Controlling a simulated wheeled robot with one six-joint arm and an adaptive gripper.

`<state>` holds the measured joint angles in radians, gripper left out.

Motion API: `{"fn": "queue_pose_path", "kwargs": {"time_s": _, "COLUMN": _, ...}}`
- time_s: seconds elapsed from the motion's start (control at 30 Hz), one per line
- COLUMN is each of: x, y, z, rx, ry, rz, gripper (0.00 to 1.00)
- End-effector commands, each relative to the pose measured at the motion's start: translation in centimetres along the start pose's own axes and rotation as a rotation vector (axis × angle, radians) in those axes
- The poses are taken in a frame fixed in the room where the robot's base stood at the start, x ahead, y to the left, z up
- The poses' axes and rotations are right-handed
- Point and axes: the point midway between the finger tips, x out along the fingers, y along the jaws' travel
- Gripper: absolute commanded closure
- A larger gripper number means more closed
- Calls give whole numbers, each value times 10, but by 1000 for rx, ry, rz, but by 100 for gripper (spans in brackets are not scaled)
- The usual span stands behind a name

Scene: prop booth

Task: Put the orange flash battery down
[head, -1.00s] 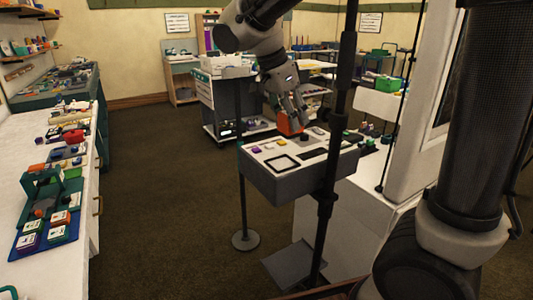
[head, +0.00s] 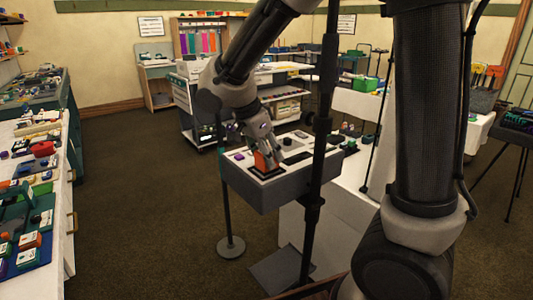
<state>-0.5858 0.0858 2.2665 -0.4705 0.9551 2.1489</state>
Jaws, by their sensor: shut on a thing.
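The orange flash battery (head: 266,161) is between the fingers of my gripper (head: 263,151), which is shut on it. The battery is upright, low over the black-framed square (head: 268,174) near the front of a grey box-like stand with a white top (head: 240,169). Its lower end seems to be at or just above that square; I cannot tell whether it touches. The fingers hide the upper part of the battery.
A purple block (head: 239,156) and a dark round knob (head: 287,141) sit on the same top. A black pole (head: 318,130) rises just right of my gripper. A cluttered white counter (head: 50,190) runs along the left.

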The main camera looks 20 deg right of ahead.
Motion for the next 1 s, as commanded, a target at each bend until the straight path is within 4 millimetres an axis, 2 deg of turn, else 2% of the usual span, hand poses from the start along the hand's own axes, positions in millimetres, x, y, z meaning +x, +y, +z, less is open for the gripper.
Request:
{"fn": "queue_pose_path", "kwargs": {"time_s": 0.27, "x": 2, "y": 0, "z": 1, "rx": 0, "ry": 0, "rz": 0, "gripper": 92}}
{"fn": "queue_pose_path", "kwargs": {"time_s": 0.3, "x": 2, "y": 0, "z": 1, "rx": 0, "ry": 0, "rz": 0, "gripper": 50}}
{"fn": "queue_pose_path", "kwargs": {"time_s": 0.4, "x": 2, "y": 0, "z": 1, "rx": 0, "ry": 0, "rz": -1, "gripper": 36}}
{"fn": "queue_pose_path", "kwargs": {"time_s": 0.77, "x": -2, "y": 0, "z": 0, "rx": 1, "ry": -1, "rz": -2, "gripper": 36}}
{"fn": "queue_pose_path", "kwargs": {"time_s": 0.87, "x": -15, "y": -1, "z": 0, "rx": 2, "ry": -1, "rz": -4, "gripper": 36}}
{"fn": "queue_pose_path", "kwargs": {"time_s": 1.0, "x": -45, "y": -2, "z": 0, "rx": 0, "ry": -2, "rz": -7, "gripper": 36}}
